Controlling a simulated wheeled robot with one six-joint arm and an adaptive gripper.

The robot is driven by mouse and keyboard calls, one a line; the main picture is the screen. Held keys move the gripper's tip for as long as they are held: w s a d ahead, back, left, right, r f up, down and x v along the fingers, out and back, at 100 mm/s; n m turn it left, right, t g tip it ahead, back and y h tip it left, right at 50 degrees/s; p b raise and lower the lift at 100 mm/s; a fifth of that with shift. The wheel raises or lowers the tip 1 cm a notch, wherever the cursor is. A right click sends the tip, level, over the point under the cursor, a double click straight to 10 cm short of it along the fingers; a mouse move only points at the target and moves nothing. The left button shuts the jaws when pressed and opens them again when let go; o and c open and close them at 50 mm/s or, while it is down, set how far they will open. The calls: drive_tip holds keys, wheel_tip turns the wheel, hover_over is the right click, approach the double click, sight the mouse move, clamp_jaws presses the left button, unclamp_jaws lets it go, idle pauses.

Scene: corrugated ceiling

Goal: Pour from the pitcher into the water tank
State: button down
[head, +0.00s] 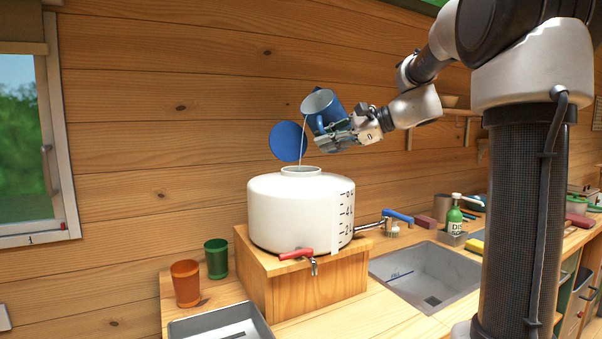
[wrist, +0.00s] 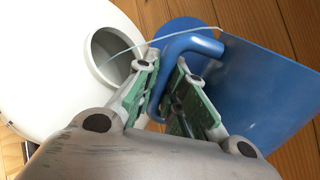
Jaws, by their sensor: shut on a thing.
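A blue pitcher (head: 322,107) is tilted, its mouth facing left, above the white water tank (head: 295,215). My gripper (head: 338,135) is shut on the pitcher's handle (wrist: 190,48), to the right of the tank's opening. A thin stream of water (head: 303,140) runs from the pitcher's lip down to the tank's open neck (head: 301,171). In the wrist view the stream (wrist: 130,47) arcs left into the round opening (wrist: 112,52). The blue round lid (head: 288,141) stands open behind the neck. The water level inside the tank is hidden.
The tank stands on a wooden box (head: 315,295) and has a red-handled tap (head: 297,255) at its front. An orange cup (head: 186,284) and a green cup (head: 216,259) stand to the left. A sink (head: 425,277) and green soap bottle (head: 454,215) are to the right.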

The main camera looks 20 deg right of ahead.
drive_tip(key=shift+w+d+f+n+t+h, duration=0.2)
drive_tip(key=shift+d+f+n+t+h, duration=0.1)
drive_tip(key=shift+d+f+n+h, duration=0.15)
idle(1.0)
drive_tip(key=shift+w+d+f+n+t+h+p, duration=0.3)
drive_tip(key=shift+f+n+t+h+p, duration=0.2)
drive_tip(key=shift+p, duration=0.85)
idle(2.0)
drive_tip(key=shift+w+d+r+n+t+h+p, duration=0.1)
drive_tip(key=shift+d+r+n+t+h+p, duration=0.25)
drive_tip(key=shift+p, duration=1.25)
idle(1.6)
